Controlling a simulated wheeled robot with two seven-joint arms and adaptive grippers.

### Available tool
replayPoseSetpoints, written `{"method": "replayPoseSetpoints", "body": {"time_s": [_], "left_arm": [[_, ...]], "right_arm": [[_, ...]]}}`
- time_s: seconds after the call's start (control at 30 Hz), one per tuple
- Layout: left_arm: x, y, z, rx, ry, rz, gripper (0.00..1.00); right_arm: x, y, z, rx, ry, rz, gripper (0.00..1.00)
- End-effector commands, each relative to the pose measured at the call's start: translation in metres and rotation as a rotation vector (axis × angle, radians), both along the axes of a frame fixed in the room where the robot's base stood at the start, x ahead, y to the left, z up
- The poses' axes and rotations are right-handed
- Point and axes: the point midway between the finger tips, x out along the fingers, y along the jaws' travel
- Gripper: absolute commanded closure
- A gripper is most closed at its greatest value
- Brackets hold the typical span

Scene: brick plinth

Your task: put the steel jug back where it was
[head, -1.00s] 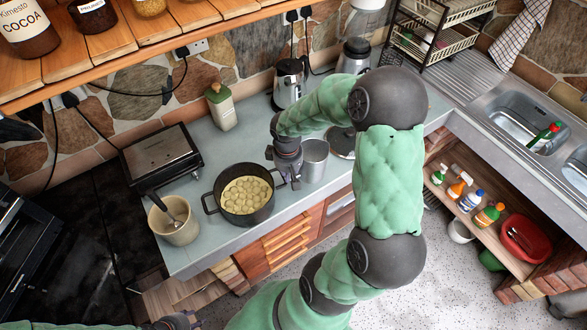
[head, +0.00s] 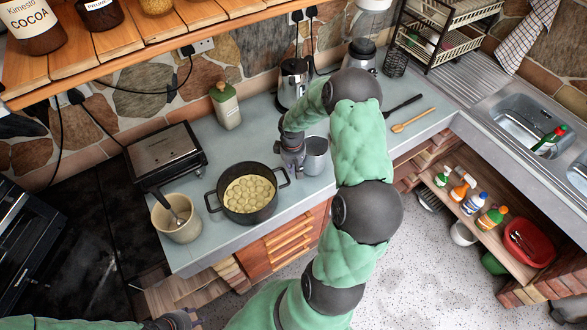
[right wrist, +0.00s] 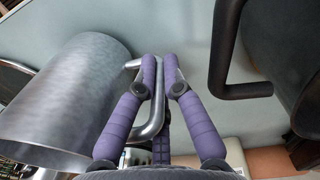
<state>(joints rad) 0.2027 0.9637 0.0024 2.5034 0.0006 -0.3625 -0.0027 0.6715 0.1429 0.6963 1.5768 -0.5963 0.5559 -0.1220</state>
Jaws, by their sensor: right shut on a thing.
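The steel jug (head: 316,157) is a plain grey metal cylinder at the counter's front part, right of the black pot. In the right wrist view the jug (right wrist: 60,100) fills the left side, its bent handle (right wrist: 157,105) between my fingers. My right gripper (head: 295,168) is shut on that handle; the gripper also shows in the right wrist view (right wrist: 160,72). I cannot tell whether the jug's base touches the counter. My left gripper (head: 178,321) is at the bottom edge, partly cut off, away from the jug.
The pot (head: 247,213) of pale round pieces stands close left of my right gripper. A kettle (head: 292,82) and bottle (head: 226,105) stand behind. A dark utensil (head: 403,106) and wooden spoon (head: 413,120) lie right of my arm. My arm hides some counter.

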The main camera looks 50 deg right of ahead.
Motion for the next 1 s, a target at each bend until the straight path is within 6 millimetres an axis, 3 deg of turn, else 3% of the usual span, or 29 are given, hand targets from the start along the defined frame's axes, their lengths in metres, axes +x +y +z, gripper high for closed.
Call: {"method": "replayPoseSetpoints", "body": {"time_s": [0.1, 0.47, 0.5, 0.53, 1.0], "left_arm": [[0.0001, 0.0, -0.001, 0.0, 0.0, 0.0, 0.6], [0.0, 0.0, -0.0048, 0.0, 0.0, 0.0, 0.6], [-0.0001, 0.0, -0.0046, 0.0, 0.0, 0.0, 0.6], [0.0, 0.0, -0.0041, 0.0, 0.0, 0.0, 0.6], [0.0001, 0.0, 0.0003, 0.0, 0.0, 0.0, 0.6]], "right_arm": [[0.0002, -0.0002, -0.0121, 0.0, -0.001, 0.0, 1.0], [0.0004, -0.0003, -0.016, -0.001, -0.002, 0.0, 1.0], [0.0001, 0.0001, -0.0161, 0.0, -0.001, 0.0, 0.85], [0.0001, 0.0001, -0.0156, 0.0, -0.001, 0.0, 0.8], [0.0008, -0.0005, -0.0065, -0.002, -0.003, 0.0, 0.8]]}}
